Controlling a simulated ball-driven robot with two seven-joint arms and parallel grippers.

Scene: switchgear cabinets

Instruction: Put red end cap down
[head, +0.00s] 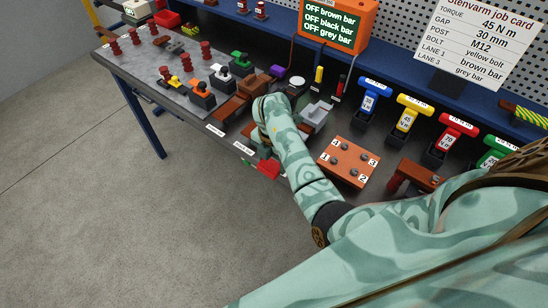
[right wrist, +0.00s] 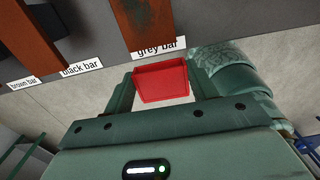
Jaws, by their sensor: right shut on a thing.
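The red end cap (right wrist: 160,82) sits between the two fingers of my right gripper (right wrist: 163,86) in the right wrist view. The gripper is shut on it. The cap is just in front of the "grey bar" label (right wrist: 158,47) and below the end of a brown bar (right wrist: 146,18). In the head view the red cap (head: 268,168) shows at the bench's front edge, beside my right forearm. My right gripper is mostly hidden there behind my arm. Whether the cap touches the bar or bench is unclear. My left gripper is not in view.
Labels for the brown bar (right wrist: 22,84) and black bar (right wrist: 82,69) run along the bench edge. An orange numbered plate (head: 347,162) lies right of my forearm. Coloured torque tools (head: 409,115) stand behind it. An orange screen (head: 337,27) stands at the back. Open floor lies in front.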

